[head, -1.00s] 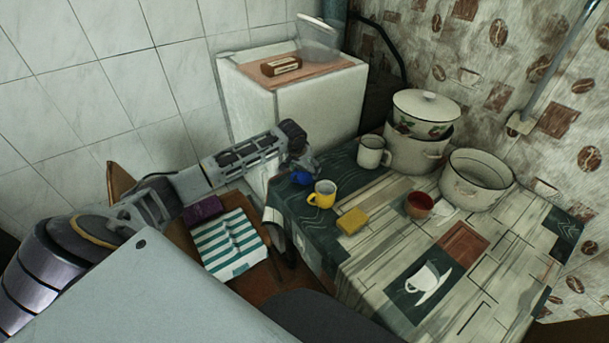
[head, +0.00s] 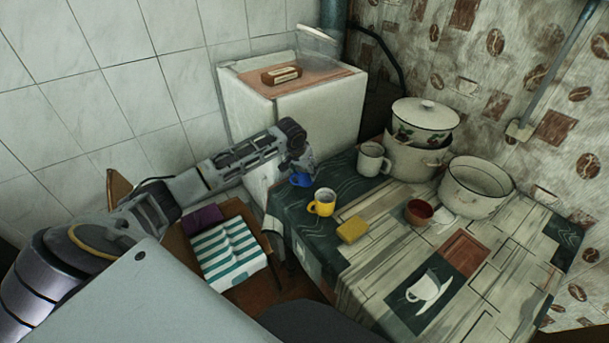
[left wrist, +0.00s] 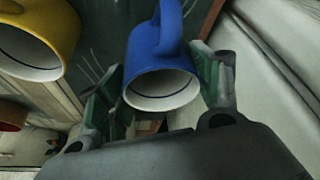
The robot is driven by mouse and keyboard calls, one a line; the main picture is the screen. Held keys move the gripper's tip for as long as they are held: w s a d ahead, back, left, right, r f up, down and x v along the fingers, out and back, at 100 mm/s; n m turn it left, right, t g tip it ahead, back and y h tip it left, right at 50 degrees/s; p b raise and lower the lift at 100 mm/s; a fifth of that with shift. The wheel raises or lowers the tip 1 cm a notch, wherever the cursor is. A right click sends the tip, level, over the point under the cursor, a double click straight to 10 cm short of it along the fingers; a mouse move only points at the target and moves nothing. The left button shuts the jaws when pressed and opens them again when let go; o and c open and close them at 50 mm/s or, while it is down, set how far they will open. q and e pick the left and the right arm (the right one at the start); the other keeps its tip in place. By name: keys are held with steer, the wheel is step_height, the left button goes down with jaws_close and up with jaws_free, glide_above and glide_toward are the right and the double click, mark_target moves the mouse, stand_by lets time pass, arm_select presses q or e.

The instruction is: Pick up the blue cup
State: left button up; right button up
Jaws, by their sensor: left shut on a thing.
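The blue cup (head: 300,180) is at the far left corner of the table, partly hidden under my left gripper (head: 299,166). In the left wrist view the blue cup (left wrist: 160,60) sits between the two green-padded fingers of the left gripper (left wrist: 158,78), its pale rim towards the camera and its handle at the top. The gripper is shut on the cup. I cannot tell whether the cup's base touches the table. My right gripper is in neither view.
A yellow cup (head: 322,203) stands close to the blue cup, with a yellow sponge (head: 352,230) nearby. A white mug (head: 373,159), a red bowl (head: 418,212) and enamel pots (head: 475,190) stand further right. A striped cushioned stool (head: 228,249) is left of the table (head: 375,305).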

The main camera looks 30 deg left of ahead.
arm_select(q)
step_height(320, 180, up, 6)
steer(key=shift+r, duration=0.25)
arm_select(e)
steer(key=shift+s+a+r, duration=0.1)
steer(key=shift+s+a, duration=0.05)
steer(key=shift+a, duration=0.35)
